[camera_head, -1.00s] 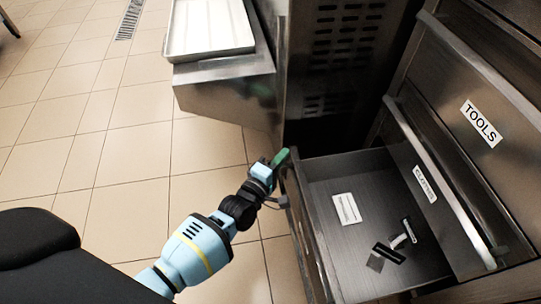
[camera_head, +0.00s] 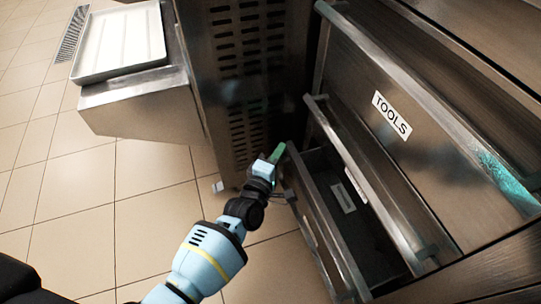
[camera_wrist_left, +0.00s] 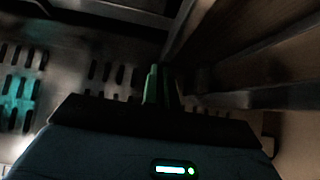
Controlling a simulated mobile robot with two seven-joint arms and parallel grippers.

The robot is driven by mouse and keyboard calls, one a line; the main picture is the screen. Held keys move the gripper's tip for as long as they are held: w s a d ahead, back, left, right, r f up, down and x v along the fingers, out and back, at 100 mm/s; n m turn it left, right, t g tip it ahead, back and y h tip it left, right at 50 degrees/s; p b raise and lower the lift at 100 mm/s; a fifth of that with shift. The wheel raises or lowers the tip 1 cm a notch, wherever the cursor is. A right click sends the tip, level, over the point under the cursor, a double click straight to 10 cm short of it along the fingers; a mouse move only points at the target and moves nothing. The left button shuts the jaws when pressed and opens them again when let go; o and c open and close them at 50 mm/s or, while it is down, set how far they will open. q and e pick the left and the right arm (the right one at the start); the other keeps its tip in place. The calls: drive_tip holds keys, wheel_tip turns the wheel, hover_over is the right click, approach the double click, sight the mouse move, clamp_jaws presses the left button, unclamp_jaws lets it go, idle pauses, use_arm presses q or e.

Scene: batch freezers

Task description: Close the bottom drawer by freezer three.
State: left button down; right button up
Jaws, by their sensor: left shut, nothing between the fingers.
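The bottom drawer (camera_head: 323,217) is a dark metal drawer, partly open at the lower right of the head view. A white label and dark floor show inside it; much of its inside is in shadow or hidden by the drawer above. My left gripper (camera_head: 277,154), with green fingers, is shut and empty at the far end of the drawer's front panel, on its outer side. Whether it touches the panel is hard to tell. The green fingers also show in the dark left wrist view (camera_wrist_left: 153,85). My right gripper is not in view.
A drawer labelled TOOLS (camera_head: 391,115) is above, with a long handle bar (camera_head: 365,195) below it. A vented metal cabinet (camera_head: 245,75) stands beyond the gripper. A white tray (camera_head: 120,40) rests on a metal ledge. Tiled floor (camera_head: 150,205) lies clear at left.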

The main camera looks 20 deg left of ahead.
sight(291, 154)
use_arm(q)
drive_tip(key=shift+w+d+b, duration=0.2)
drive_tip(key=shift+w+d, duration=0.25)
drive_tip(key=shift+d, duration=0.15)
drive_tip(key=shift+w+d+b, duration=0.15)
drive_tip(key=shift+w+d, duration=0.25)
drive_tip(key=shift+d, duration=0.2)
drive_tip(key=shift+w+d, duration=0.3)
drive_tip(key=shift+d, duration=0.2)
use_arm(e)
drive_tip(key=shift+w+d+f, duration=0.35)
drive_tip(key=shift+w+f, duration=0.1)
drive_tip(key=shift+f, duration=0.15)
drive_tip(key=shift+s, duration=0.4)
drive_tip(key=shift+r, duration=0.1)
